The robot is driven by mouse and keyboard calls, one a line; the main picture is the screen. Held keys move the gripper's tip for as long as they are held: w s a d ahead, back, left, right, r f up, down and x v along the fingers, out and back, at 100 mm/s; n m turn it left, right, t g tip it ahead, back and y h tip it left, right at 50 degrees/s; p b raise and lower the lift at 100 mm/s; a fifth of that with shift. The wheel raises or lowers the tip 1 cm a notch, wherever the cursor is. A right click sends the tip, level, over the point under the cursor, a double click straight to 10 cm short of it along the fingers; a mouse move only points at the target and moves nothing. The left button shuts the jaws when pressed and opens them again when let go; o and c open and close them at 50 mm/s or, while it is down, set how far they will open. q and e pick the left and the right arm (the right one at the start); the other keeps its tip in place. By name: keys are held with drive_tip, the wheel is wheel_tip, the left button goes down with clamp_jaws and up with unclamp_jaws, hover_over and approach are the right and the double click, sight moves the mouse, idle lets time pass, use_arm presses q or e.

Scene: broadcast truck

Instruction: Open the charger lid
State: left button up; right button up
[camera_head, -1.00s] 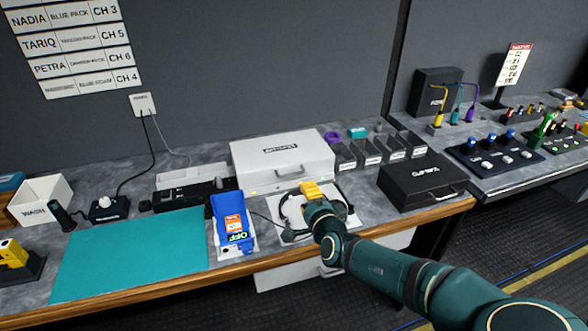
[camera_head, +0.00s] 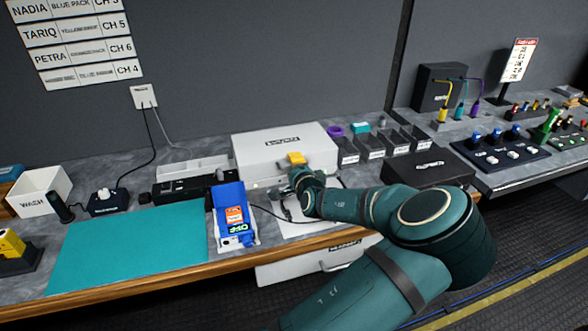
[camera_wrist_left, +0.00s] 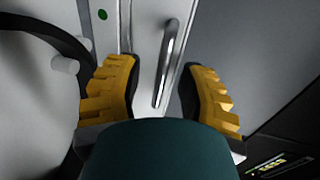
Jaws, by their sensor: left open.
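The white box (camera_head: 262,150) with a dark label stands at the back of the bench; I take it to be the charger with its lid. In the left wrist view its pale front (camera_wrist_left: 145,40) carries a silver bar handle (camera_wrist_left: 167,62) and a small green dot. My left gripper (camera_head: 293,166) is at the front of this box, and its arm partly hides the front. In the left wrist view the yellow fingers of the gripper (camera_wrist_left: 158,80) are open, one on each side of the handle. Contact cannot be told. The lid looks shut. My right gripper is not in view.
A headset lies on a white mat (camera_head: 300,229) below my arm. A blue device (camera_head: 233,210) reading OFF stands left of it, beside a clear teal mat (camera_head: 130,250). Small grey bins (camera_head: 370,147) and a black case (camera_head: 425,168) stand to the right.

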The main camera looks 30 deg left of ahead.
use_arm(q)
clamp_jaws()
